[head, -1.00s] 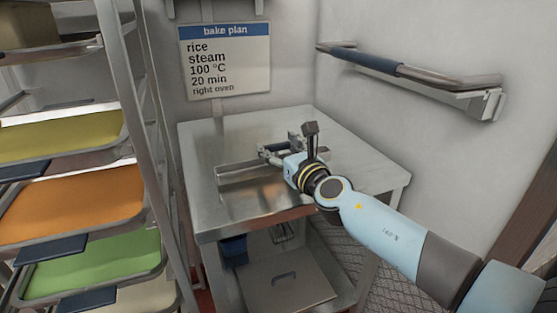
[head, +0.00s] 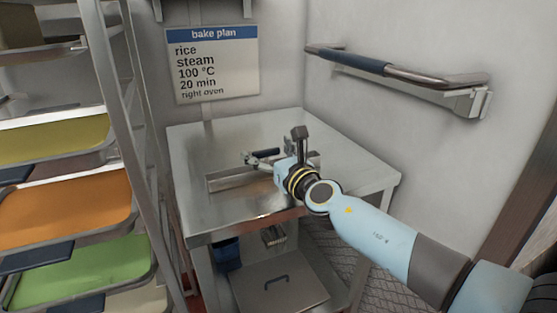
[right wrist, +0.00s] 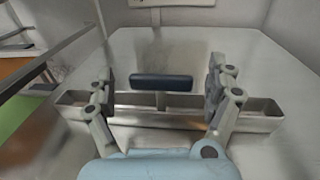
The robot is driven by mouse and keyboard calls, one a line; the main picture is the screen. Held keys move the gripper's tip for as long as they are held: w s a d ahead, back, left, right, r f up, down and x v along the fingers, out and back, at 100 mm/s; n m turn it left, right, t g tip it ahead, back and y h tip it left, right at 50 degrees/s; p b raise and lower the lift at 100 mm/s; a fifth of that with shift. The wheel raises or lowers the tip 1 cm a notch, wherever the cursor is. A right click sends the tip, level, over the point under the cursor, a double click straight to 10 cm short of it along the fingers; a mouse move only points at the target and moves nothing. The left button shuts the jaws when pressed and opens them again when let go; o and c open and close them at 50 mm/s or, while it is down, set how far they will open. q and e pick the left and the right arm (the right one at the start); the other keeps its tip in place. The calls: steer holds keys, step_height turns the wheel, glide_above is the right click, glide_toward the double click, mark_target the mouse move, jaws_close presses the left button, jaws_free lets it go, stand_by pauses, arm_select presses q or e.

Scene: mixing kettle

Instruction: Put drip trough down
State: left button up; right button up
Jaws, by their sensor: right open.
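The drip trough (head: 232,181) is a long, narrow metal channel with a dark blue grip bar. It lies on the steel table's top in the head view, partly hidden behind my right gripper (head: 270,158). In the right wrist view the trough (right wrist: 262,112) runs across the picture and looks level on the tabletop. Its dark blue bar (right wrist: 161,82) sits between the fingers of my right gripper (right wrist: 160,80), with a gap on each side. The right gripper is open. My left gripper is not in view.
The steel table (head: 350,165) has free room around the trough. A rack with coloured trays (head: 65,205) stands at left. A wall rail (head: 400,70) is at right, and a bake plan sign (head: 216,65) hangs behind. A lidded bin (head: 282,285) sits below.

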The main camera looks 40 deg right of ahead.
steer(key=s, duration=0.3)
steer(key=s+a, duration=0.1)
steer(key=s, duration=0.7)
steer(key=shift+s+a+f, duration=0.1)
steer(key=shift+s+a, duration=0.05)
steer(key=shift+a, duration=0.05)
steer(key=shift+s+b, duration=0.3)
